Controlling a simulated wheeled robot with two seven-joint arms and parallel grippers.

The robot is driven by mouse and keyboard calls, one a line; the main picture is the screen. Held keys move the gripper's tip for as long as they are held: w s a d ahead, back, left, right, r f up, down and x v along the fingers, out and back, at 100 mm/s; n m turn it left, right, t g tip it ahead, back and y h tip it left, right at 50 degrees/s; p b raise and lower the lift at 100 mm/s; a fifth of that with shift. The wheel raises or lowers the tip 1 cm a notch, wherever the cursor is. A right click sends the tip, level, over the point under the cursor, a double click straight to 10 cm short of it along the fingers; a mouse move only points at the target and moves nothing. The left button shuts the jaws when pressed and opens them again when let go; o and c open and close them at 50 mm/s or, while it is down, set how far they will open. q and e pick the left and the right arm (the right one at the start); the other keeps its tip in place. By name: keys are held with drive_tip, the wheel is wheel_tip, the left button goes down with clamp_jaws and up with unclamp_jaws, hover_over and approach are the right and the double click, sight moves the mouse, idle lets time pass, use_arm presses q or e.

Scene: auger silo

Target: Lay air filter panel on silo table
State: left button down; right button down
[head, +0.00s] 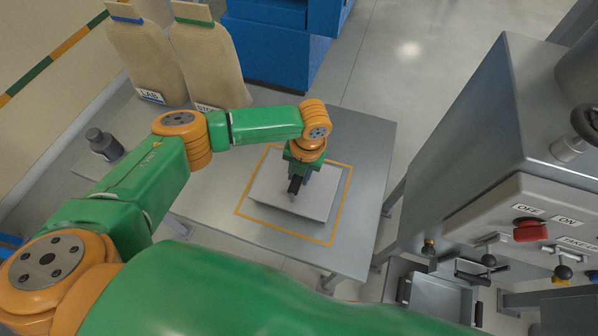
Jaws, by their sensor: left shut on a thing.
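The air filter panel (313,198) is a flat, pale grey-white rectangular panel. It is over the orange-outlined square on the grey silo table (372,142), inside the outline. A shadow shows along its lower edge; I cannot tell whether it rests flat on the top or is just above it. My left gripper (294,188) points down at the middle of the panel and is shut on it. The fingertips are dark and partly hide the panel's centre. My right gripper is not in view.
A grey machine with a control panel (535,225) and red switch is at the right. A blue cabinet (270,45) stands behind. The table's right end is clear.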

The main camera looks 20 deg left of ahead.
use_arm(q)
drive_tip(key=shift+f+b, duration=0.3)
drive_tip(key=shift+f, duration=0.25)
drive_tip(key=c, duration=0.5)
unclamp_jaws()
drive_tip(key=shift+c, duration=0.2)
